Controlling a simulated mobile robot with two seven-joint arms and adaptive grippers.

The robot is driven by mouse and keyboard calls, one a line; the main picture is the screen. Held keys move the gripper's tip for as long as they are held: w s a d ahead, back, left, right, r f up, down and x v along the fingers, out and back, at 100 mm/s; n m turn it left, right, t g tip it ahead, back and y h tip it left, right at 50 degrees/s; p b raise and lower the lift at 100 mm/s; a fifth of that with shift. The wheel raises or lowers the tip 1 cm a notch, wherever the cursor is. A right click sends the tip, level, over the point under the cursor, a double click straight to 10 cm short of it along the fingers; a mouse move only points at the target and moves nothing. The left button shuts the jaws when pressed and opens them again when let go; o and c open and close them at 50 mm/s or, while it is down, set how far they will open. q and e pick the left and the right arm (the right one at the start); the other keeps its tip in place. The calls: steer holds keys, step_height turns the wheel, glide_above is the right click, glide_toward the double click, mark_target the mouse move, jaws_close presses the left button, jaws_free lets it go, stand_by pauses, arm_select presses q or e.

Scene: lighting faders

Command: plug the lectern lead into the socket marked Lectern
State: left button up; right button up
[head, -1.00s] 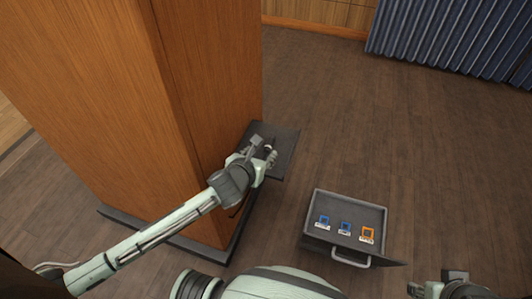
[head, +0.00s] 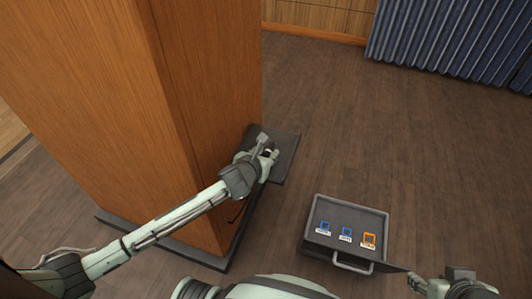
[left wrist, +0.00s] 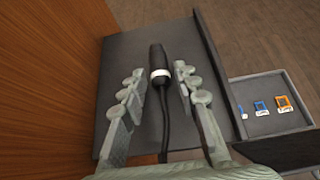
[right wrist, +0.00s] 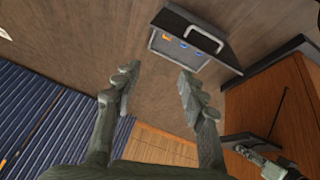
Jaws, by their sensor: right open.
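The lead's black plug with a white band (left wrist: 160,76) lies on a dark grey shelf (left wrist: 120,68), its black cable running back toward my left gripper's palm. My left gripper (left wrist: 159,82) is open, with one finger on each side of the plug and visible gaps between; it also shows in the head view (head: 270,155). A grey drawer-like box (head: 318,252) holds blue and orange framed sockets; the orange one (head: 369,240) is at the right, a blue one (head: 346,232) beside it. Their labels are too small to read. My right gripper (right wrist: 153,92) is open and empty.
A tall wooden cabinet (head: 110,120) stands close on the left, beside the shelf. The box has a handle (head: 352,266) at its front. Blue curtains (head: 450,40) hang at the back right. The wooden floor between is clear.

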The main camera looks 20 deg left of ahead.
arm_select(q)
jaws_close()
steer(key=shift+r+p, duration=0.5)
steer(key=shift+p, duration=0.1)
steer(key=shift+r+p, duration=0.85)
steer(key=shift+p, duration=0.2)
steer(key=shift+r+p, duration=0.6)
steer(key=shift+p, duration=0.1)
steer(key=shift+r+p, duration=0.55)
steer(key=shift+p, duration=0.15)
arm_select(e)
step_height(320, 180, down, 13)
steer(key=s+d+g, duration=0.1)
steer(key=d+g, duration=0.1)
steer(key=shift+s+d+g, duration=0.15)
steer(key=shift+s+g, duration=0.15)
steer(key=shift+s, duration=0.05)
arm_select(q)
steer(key=shift+r, duration=0.1)
arm_select(e)
steer(key=shift+r, duration=0.1)
